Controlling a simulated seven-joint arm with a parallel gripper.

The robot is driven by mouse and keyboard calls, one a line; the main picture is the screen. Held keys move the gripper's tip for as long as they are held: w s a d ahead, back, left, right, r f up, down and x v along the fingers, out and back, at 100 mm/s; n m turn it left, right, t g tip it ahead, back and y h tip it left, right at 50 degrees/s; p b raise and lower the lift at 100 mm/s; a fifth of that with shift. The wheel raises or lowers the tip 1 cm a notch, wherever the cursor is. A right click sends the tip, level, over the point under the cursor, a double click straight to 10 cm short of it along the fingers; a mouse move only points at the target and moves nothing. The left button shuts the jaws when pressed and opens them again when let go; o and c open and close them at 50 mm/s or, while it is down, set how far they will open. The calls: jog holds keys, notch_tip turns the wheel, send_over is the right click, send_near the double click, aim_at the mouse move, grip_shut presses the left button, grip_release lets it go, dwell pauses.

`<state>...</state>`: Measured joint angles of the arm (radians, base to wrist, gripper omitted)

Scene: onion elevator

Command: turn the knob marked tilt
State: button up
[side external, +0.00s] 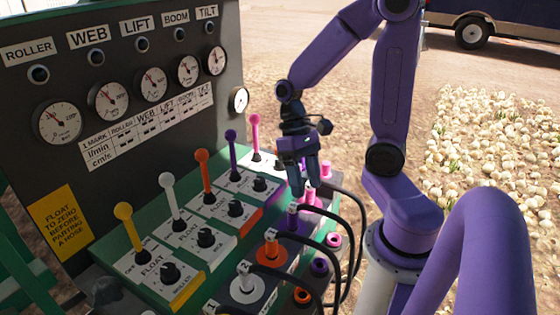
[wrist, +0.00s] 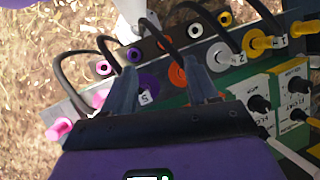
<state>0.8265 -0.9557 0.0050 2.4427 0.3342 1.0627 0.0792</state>
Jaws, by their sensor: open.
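The TILT label (side external: 207,12) is at the right end of the upright panel. The pink lever (side external: 255,134) stands in the row's far column, below that end. The tilt knob cannot be made out clearly; my gripper covers part of that area. My gripper (side external: 303,186) is open, pointing down over the far end of the console by the hose couplings. In the wrist view its two fingers (wrist: 163,88) stand apart, with a purple coupling (wrist: 147,84) visible between and beyond them. No knob shows between the fingers.
Black knobs (side external: 206,238) and coloured levers (side external: 167,190) line the green console. Black hoses (side external: 345,195) arch from the couplings beside my gripper. Gauges (side external: 152,83) fill the upright panel. Onions (side external: 490,140) lie on open ground to the right.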

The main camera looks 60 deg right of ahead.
jog(key=w+d+m+t+y, duration=0.1)
jog(key=w+d+m+y, duration=0.3)
jog(key=m, duration=0.4)
jog(key=m+t, duration=1.5)
jog(key=m, duration=0.4)
send_near(280, 163)
jog(key=x, duration=0.3)
jog(key=d+x, duration=0.1)
jog(key=x, duration=0.6)
jog(key=shift+w+d+f, duration=0.1)
jog(key=shift+w+d, duration=0.05)
jog(key=shift+w, duration=0.25)
jog(key=c, duration=1)
